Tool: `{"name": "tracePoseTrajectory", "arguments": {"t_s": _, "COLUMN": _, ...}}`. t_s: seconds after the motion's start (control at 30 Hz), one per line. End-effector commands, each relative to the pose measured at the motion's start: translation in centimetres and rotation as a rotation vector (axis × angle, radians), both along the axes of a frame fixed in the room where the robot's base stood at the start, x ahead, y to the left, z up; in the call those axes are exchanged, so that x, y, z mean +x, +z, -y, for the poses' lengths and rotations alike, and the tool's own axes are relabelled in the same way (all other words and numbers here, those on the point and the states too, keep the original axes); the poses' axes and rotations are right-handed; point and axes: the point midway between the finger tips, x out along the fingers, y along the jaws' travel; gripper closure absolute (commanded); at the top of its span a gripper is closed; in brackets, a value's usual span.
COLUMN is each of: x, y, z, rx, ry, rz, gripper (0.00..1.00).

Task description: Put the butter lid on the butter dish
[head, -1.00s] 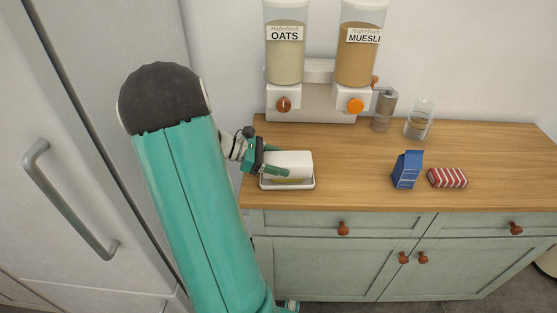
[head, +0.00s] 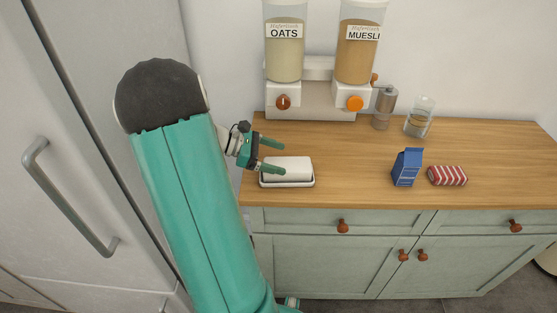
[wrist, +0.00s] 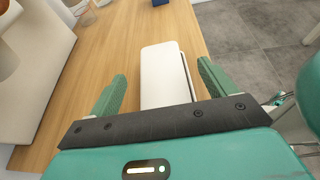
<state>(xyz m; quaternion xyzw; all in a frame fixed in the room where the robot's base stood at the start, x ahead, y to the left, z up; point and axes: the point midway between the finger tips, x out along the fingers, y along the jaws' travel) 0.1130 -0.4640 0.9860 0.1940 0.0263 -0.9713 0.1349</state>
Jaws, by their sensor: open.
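The white butter lid (head: 288,168) sits on the butter dish (head: 290,184) near the left end of the wooden counter. Only the dish's rim shows around the lid's base, and no butter is visible. In the wrist view the lid (wrist: 163,75) lies ahead of and between the fingers, with the dish rim (wrist: 187,78) along its right side. My gripper (head: 276,157) is open and empty, just left of and a little above the lid. Its fingers (wrist: 160,90) appear spread wide on both sides in the wrist view, apart from the lid.
The oats (head: 284,50) and muesli (head: 358,50) dispensers stand behind the dish. A blue carton (head: 407,168), a red striped packet (head: 447,176), a grinder (head: 384,107) and a glass (head: 420,118) stand to the right. A fridge (head: 80,200) is at left. Counter between dish and carton is clear.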

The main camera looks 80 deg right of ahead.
Motion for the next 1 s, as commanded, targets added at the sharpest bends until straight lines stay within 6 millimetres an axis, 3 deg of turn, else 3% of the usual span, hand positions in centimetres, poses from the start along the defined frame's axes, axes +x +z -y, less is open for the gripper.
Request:
{"name": "tracePoseTrajectory", "arguments": {"t_s": 0.2, "x": 3.9, "y": 1.6, "z": -1.1, "rx": -0.001, "ry": 0.006, "rz": 0.001, "gripper": 0.16}}
{"name": "tracePoseTrajectory", "arguments": {"t_s": 0.37, "x": 5.4, "y": 2.2, "z": -1.5, "rx": 0.000, "ry": 0.004, "rz": 0.000, "gripper": 0.16}}
{"name": "tracePoseTrajectory", "arguments": {"t_s": 1.0, "x": 5.7, "y": 2.4, "z": -1.6, "rx": 0.001, "ry": 0.003, "rz": 0.001, "gripper": 0.16}}
